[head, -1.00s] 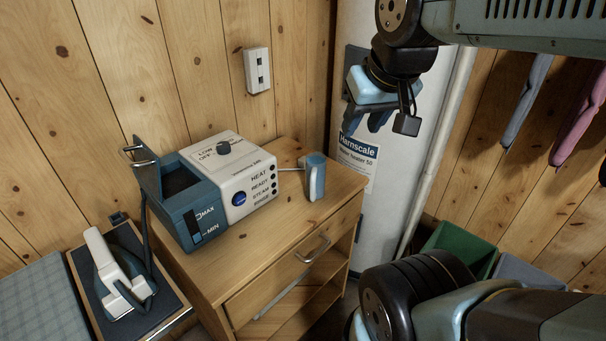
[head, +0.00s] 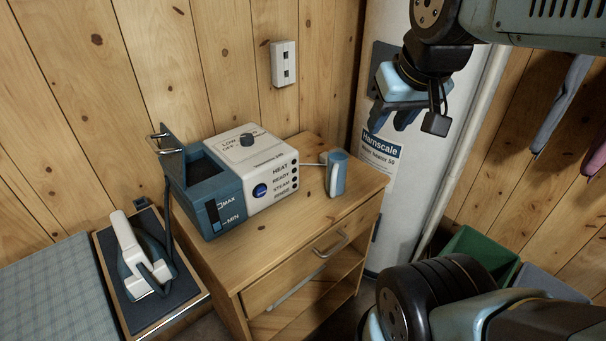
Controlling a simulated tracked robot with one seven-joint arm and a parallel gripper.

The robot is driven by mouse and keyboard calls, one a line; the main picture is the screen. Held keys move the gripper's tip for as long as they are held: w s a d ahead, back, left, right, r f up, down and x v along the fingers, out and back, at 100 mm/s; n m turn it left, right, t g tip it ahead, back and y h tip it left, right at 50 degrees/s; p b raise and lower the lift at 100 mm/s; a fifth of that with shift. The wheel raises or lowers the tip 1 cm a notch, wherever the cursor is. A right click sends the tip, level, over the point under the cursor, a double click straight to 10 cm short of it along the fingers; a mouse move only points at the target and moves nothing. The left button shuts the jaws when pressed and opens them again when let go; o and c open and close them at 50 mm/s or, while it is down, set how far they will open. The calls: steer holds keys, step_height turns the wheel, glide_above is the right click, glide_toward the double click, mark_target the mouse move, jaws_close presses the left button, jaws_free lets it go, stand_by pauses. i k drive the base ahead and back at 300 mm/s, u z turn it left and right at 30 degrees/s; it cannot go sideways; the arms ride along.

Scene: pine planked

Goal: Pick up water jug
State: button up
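The water jug (head: 338,173) is a small blue jug with a pale handle on its left side. It stands upright on the right part of the wooden cabinet top (head: 290,232), to the right of the steam station. My gripper (head: 404,118) hangs in the upper right, in front of the white water heater, above and to the right of the jug and apart from it. Its dark fingers point down. They are small and partly hidden, so whether they are open or shut is unclear.
A blue and white steam station (head: 240,178) with an open lid fills the cabinet's left part. An iron (head: 141,256) rests on a pad at left. The water heater (head: 384,184) stands behind. Green (head: 480,250) and grey (head: 535,283) bins are at right. The cabinet's front top is clear.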

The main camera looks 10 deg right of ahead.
mark_target(338, 158)
steer(key=z, duration=1.05)
steer(key=k, duration=1.35)
steer(key=u, duration=0.95)
steer(key=i, duration=1.05)
